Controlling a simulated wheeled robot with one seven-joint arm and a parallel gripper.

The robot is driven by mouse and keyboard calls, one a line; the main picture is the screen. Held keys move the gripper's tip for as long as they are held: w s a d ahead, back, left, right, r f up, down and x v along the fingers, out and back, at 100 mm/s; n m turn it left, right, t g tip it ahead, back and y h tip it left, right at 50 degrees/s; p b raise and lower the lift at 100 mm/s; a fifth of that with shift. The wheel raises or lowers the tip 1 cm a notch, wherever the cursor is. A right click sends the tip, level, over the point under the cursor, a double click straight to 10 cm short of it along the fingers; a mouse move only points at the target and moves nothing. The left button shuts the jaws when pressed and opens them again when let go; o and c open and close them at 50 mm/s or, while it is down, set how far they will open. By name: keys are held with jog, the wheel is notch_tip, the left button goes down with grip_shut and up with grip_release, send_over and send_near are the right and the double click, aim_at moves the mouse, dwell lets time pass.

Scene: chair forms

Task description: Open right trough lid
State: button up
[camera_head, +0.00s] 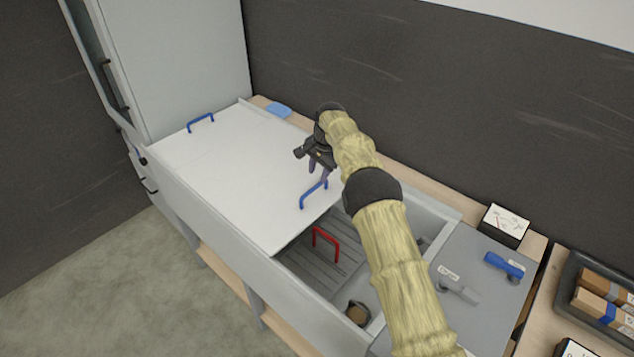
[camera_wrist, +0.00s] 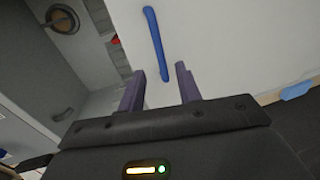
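A flat white lid surface (camera_head: 235,165) covers the left and middle of a long light grey trough (camera_head: 215,245). It bears a blue handle (camera_head: 201,121) at the far left and another blue handle (camera_head: 314,186) near its right edge. I cannot tell whether it is one lid or two. My gripper (camera_head: 317,166) is above the lid, just behind the right blue handle. In the wrist view my gripper (camera_wrist: 160,85) has its two purple fingers apart, with nothing between the tips. That view shows the blue handle (camera_wrist: 156,45) just beyond the fingers, apparently not touched.
The trough's right part is uncovered, with a red handle (camera_head: 325,241) over a ribbed grey floor and a round brown fitting (camera_head: 357,312). A tall cabinet (camera_head: 180,65) borders the left end.

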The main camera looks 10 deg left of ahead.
notch_tip(320, 180, up, 11)
jog(key=d, duration=0.1)
jog(key=shift+s+d+r, duration=0.15)
jog(key=shift+s+d, duration=0.25)
jog(key=shift+s, duration=0.05)
jog(key=shift+d, duration=0.1)
jog(key=s+d+r+n+t+h, duration=0.1)
jog(key=s+d, duration=0.4)
jog(key=d, duration=0.5)
jog(key=s+d+r+n, duration=0.1)
jog(key=s+d, duration=0.3)
jog(key=d, duration=0.5)
jog(key=s+d+f+n, duration=0.1)
jog(key=s+d, duration=0.2)
jog(key=s, duration=0.5)
jog(key=s+d+f+n, duration=0.1)
jog(key=s+d, duration=0.3)
jog(key=s, duration=0.5)
jog(key=s+d+f+n+h, duration=0.1)
jog(key=s+d+f, duration=0.2)
jog(key=s, duration=0.6)
jog(key=shift+d+f+n+t, duration=0.15)
jog(key=shift+d+n+t, duration=0.2)
jog(key=shift+d, duration=0.2)
